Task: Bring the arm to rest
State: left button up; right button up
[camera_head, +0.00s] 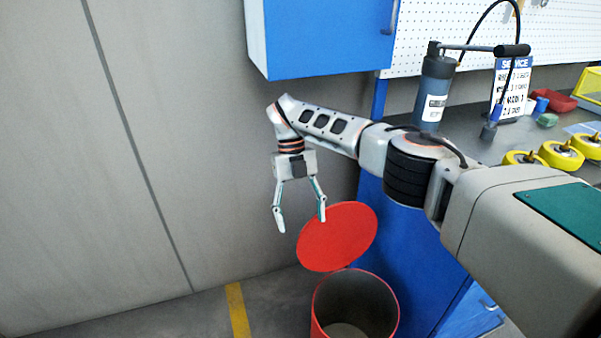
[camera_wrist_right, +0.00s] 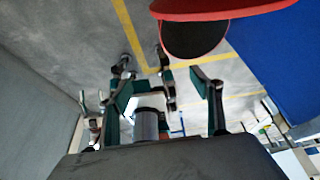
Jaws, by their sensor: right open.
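My right arm reaches in from the right in the head view. Its gripper (camera_head: 301,222) hangs with fingers pointing down, spread apart, with nothing between them. It is in front of the grey wall, left of the blue bench and higher in the picture than the red bin (camera_head: 316,318). One fingertip overlaps the edge of the bin's red round lid (camera_head: 337,237) in the picture; I cannot tell that they touch. In the right wrist view the gripper's fingers (camera_wrist_right: 160,84) are also apart, over grey floor. My left gripper is in neither view.
The bin stands open beside the blue bench (camera_head: 395,240). A blue cabinet (camera_head: 328,38) hangs above the arm. The wall side at left is clear.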

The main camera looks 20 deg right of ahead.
jog(key=s+a+f+n+g+y, duration=0.1)
jog(key=s+a+f+y, duration=0.3)
jog(key=a, duration=0.3)
jog(key=s+a+f+n+g+y, duration=0.1)
jog(key=s+a+f, duration=0.3)
jog(key=s+a, duration=0.25)
jog(key=s+a+f+n+y, duration=0.1)
jog(key=s+a+f+y, duration=0.25)
jog(key=a, duration=0.45)
jog(key=s+a+r+m+t+y+p, duration=0.2)
jog(key=s+a+r+m+t+y, duration=0.35)
jog(key=a+r+y, duration=0.45)
jog(key=w+d+f+m+t+h+p, duration=0.1)
jog(key=w+d+f+m+t+h, duration=0.25)
jog(key=d+m+t, duration=0.6)
jog(key=w+d+f+m+t+h, duration=0.3)
jog(key=d+m+t, duration=0.35)
jog(key=m, duration=0.55)
jog(key=s+d+f+m+g+h, duration=0.2)
jog(key=s+d+f+m+h, duration=0.2)
jog(key=s+d+f, duration=0.2)
jog(key=s+d+f+m+g+h, duration=0.2)
jog(key=s+d+f+m+h, duration=0.2)
jog(key=s+d+f, duration=0.3)
jog(key=s+d+h, duration=0.1)
jog(key=s+d, duration=0.2)
jog(key=d, duration=0.4)
jog(key=shift+m+p, duration=0.3)
